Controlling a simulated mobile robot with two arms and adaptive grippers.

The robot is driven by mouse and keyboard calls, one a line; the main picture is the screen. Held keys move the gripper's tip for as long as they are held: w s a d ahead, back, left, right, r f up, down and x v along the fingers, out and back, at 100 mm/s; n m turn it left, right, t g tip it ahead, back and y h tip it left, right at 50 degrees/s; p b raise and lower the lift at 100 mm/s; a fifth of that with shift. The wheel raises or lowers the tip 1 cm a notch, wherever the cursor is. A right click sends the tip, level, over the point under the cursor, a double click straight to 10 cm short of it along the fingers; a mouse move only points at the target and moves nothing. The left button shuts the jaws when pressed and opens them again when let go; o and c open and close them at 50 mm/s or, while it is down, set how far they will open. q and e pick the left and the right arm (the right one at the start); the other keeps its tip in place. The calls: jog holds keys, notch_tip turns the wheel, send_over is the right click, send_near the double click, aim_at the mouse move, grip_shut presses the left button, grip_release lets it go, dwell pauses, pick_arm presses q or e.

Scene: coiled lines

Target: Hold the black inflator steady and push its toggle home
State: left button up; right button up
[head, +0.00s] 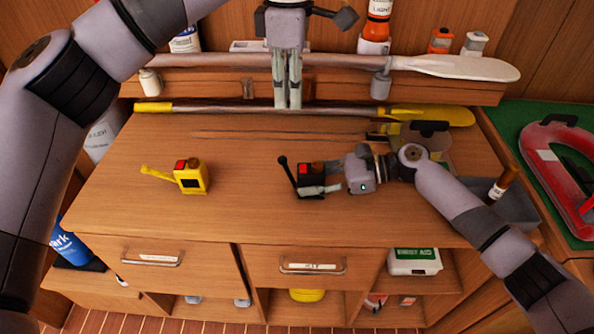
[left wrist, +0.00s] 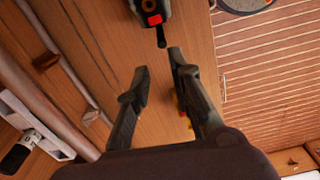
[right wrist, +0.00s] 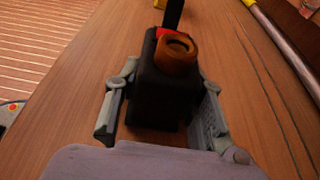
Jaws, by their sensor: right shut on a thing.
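The black inflator (head: 310,176) stands on the wooden worktop, with a red patch on top and its black toggle (head: 286,170) sticking out and up at its left side. My right gripper (head: 316,188) is shut on the inflator's body from the right. In the right wrist view the body (right wrist: 160,98) sits between the fingers, with an orange-brown cap (right wrist: 177,47) on top. My left gripper (head: 288,107) hangs above and behind the inflator, pointing down. In the left wrist view its fingers (left wrist: 158,68) are apart and empty. The inflator (left wrist: 152,10) shows beyond them, partly cut off.
A yellow inflator (head: 192,177) with its lever out stands to the left on the worktop. A grey bin (head: 512,205) stands at the right. The worktop's front strip is clear.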

pick_arm(q)
jog(key=shift+s+d+f+m, duration=0.15)
jog(key=shift+s+d+m, duration=0.15)
jog(key=shift+m, duration=0.5)
jog(key=shift+c, duration=0.7)
jog(key=s+m, duration=0.1)
jog(key=m, duration=0.1)
jog(key=s+d+m, duration=0.1)
jog(key=m, duration=0.2)
jog(key=s+f+m+t, duration=0.1)
jog(key=m, duration=0.1)
jog(key=shift+d+f+m+y, duration=0.1)
jog(key=shift+d+m+y, duration=0.1)
jog(key=shift+m+y, duration=0.15)
grip_shut()
jog(key=s+m, duration=0.1)
jog(key=m, duration=0.3)
jog(key=s+d+f+m+t, duration=0.1)
jog(key=s+m, duration=0.1)
jog(key=m, duration=0.2)
jog(key=s+f+m, duration=0.1)
jog(key=s+m, duration=0.1)
jog(key=m, duration=0.2)
jog(key=shift+d+f+t+y, duration=0.1)
jog(key=shift+d+t+y, duration=0.25)
jog(key=shift+t, duration=0.05)
